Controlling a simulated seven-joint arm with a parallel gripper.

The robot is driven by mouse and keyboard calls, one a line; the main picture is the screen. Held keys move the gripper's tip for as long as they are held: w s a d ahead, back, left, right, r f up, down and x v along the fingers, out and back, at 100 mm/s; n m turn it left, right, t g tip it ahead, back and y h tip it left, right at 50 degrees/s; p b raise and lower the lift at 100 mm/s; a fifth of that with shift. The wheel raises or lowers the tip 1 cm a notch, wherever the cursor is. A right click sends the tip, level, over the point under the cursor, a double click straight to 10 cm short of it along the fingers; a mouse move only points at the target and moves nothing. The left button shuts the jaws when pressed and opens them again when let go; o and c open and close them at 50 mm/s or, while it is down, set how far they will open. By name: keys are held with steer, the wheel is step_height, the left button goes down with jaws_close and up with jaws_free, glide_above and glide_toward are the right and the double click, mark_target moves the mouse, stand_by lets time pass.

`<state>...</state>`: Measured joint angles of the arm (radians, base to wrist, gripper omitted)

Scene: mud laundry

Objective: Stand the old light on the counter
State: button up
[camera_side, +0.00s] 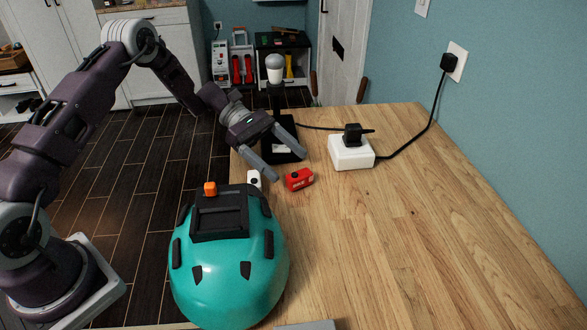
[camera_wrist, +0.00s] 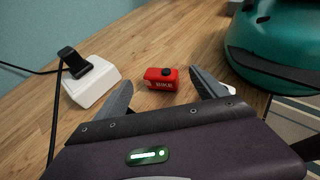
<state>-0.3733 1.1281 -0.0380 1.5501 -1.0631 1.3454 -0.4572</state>
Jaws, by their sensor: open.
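A small red box-shaped light (camera_side: 299,179) with a black knob sits on the wooden counter (camera_side: 400,230); its label seems to read "BIKE" in the wrist view (camera_wrist: 161,79). A small white unit (camera_side: 254,180) with a black spot sits at the counter's left edge, partly hidden behind the right finger in the wrist view (camera_wrist: 231,89). I cannot tell which is the old light. My gripper (camera_side: 285,164) is open and empty above the counter, behind the red light in the side view. In the wrist view the red light shows between the fingers, apart from both.
A teal helmet (camera_side: 226,275) with a black mount and orange button (camera_side: 210,188) stands at the near left. A white power block (camera_side: 351,153) with a black plug and cable is at the right. A white-topped lamp (camera_side: 275,68) rises behind my gripper. The right counter is clear.

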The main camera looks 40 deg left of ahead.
steer(key=v, duration=0.8)
steer(key=shift+a+r, duration=0.1)
steer(key=shift+a, duration=0.15)
steer(key=s+d+r+m+y, duration=0.4)
steer(key=s+r+m, duration=0.1)
steer(key=s+r, duration=0.25)
steer(key=s+d+r+m+y, duration=0.3)
steer(key=s+r+m+y, duration=0.1)
steer(key=s+r, duration=0.35)
steer(key=s+a+r+m+t+y, duration=0.1)
steer(key=s+m+t+y, duration=0.4)
steer(key=s+m, duration=0.4)
steer(key=s, duration=0.7)
steer(key=shift+s+a+t, duration=0.3)
steer(key=shift+s+a, duration=0.05)
steer(key=shift+a, duration=0.05)
